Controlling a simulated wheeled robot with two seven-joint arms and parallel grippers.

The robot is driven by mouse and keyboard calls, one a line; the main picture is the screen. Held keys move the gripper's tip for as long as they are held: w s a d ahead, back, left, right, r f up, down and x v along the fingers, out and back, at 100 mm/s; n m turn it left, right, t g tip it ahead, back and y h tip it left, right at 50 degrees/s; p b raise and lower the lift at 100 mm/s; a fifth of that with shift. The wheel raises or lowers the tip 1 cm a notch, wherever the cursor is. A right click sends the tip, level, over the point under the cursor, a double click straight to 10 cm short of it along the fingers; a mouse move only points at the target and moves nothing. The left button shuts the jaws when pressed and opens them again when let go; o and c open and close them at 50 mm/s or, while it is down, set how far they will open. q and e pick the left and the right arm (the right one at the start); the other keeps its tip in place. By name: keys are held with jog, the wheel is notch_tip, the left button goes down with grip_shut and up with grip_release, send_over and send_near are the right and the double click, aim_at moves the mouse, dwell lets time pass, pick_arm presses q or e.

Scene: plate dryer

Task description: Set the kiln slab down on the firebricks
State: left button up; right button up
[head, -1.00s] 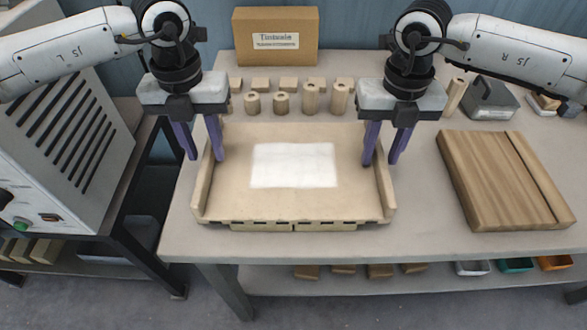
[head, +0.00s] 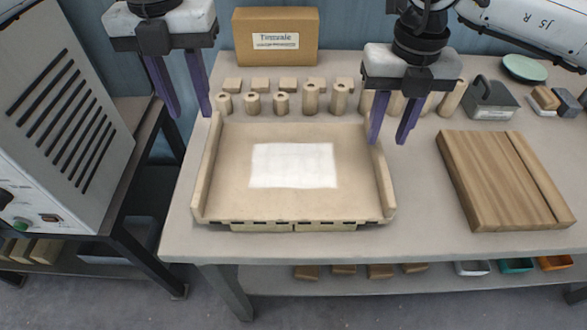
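The kiln slab (head: 222,172) is a beige tray-like board with raised side walls and a white rectangle in its middle. It lies level on the pale firebricks (head: 325,226), whose front faces show under its near edge, at the table's front left. My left gripper (head: 191,115) is open and empty, above and to the left of the slab's far left corner. My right gripper (head: 390,141) is open, near the slab's right wall toward its far end. I cannot tell whether its left finger touches that wall. The rear firebricks are hidden under the slab.
Short posts (head: 252,103) and small blocks (head: 289,85) stand behind the slab, before a cardboard box (head: 276,37). A wooden board (head: 497,180) lies to the right, with a grey metal block (head: 489,97) behind it. The grey kiln cabinet (head: 60,130) stands left.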

notch_tip(320, 180, up, 6)
jog(key=shift+r, duration=0.2)
dwell(0.5)
